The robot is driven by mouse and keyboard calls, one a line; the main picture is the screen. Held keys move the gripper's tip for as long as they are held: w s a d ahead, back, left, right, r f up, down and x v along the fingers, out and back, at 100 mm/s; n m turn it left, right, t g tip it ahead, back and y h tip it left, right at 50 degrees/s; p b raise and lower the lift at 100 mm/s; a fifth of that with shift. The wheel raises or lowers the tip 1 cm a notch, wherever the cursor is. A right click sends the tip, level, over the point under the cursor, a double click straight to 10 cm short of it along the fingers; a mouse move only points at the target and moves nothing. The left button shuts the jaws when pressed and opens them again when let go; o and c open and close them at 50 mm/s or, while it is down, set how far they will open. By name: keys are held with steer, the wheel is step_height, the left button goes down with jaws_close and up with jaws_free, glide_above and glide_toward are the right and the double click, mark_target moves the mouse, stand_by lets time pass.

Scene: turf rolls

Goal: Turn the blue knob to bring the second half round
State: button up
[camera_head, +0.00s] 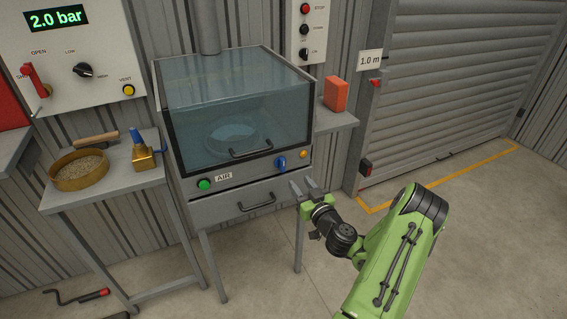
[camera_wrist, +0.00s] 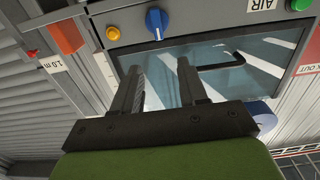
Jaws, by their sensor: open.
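The blue knob (camera_head: 281,163) sits on the front panel of the glass-lidded cabinet (camera_head: 187,202), between the lid handle and a yellow button. In the wrist view the blue knob (camera_wrist: 156,20) is at the top, with a white pointer mark on it. My gripper (camera_head: 306,186) is open and empty, just below and right of the knob in the head view. In the wrist view its two fingers (camera_wrist: 158,75) point toward the panel, apart from the knob. Behind the closed tinted lid (camera_head: 232,100) a round dish-like thing (camera_head: 232,135) shows faintly.
A green button (camera_head: 204,184) and a yellow button (camera_head: 304,154) flank the knob. A drawer handle (camera_head: 257,202) sits below. A side table with a brass sieve (camera_head: 80,170) stands left; an orange block (camera_head: 335,94) rests on a right shelf. The floor at right is clear.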

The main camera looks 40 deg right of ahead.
mark_target(284, 161)
steer(key=p+x, duration=0.1)
steer(key=x, duration=1.1)
steer(key=shift+w+d, duration=0.15)
steer(key=shift+w, duration=0.05)
jaws_close()
